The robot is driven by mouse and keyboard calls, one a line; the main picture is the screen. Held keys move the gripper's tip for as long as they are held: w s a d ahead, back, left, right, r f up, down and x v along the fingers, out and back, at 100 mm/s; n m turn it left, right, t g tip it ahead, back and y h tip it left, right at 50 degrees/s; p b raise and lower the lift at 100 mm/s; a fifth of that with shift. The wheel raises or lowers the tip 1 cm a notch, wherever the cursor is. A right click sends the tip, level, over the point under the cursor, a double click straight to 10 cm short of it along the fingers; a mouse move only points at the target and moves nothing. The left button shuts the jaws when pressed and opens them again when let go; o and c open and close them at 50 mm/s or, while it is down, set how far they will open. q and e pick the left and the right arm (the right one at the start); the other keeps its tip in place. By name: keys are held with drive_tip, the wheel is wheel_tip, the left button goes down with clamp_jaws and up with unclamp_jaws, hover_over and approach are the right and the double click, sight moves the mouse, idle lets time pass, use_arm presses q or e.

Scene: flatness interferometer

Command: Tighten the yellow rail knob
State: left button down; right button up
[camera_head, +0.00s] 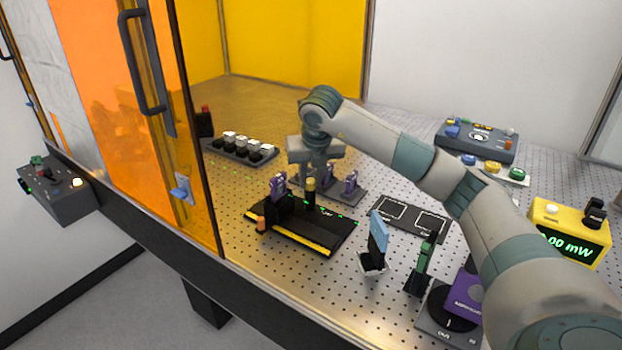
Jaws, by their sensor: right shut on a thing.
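The black rail (323,236) with a yellow front edge lies on the perforated optical table. The yellow rail knob (310,185) tops a dark post standing on this rail. My right gripper (312,178) reaches down over the rail from the back and is shut on the yellow knob. Its fingers are small and partly hidden, so the exact contact is hard to see. A purple mount (278,186) stands on the rail just left of the knob. An orange knob (261,224) sits at the rail's left end. My left gripper is out of view.
Another purple mount (351,183) stands right of the gripper. A blue plate mount (378,234) and a green mount (425,259) stand front right, below my right arm. A yellow power meter (570,235) is at right. An orange sliding door (140,120) borders the left.

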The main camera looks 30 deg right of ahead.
drive_tip(key=o, duration=1)
drive_tip(key=shift+r, duration=0.15)
drive_tip(key=shift+s+a+r, duration=0.1)
drive_tip(key=shift+s+r, duration=0.1)
drive_tip(key=shift+r, duration=0.3)
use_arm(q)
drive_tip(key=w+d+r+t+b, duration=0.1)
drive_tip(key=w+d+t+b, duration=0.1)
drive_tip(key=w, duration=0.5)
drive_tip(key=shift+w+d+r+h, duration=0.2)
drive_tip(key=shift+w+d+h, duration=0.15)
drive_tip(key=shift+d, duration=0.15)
use_arm(e)
drive_tip(key=v, duration=1.6)
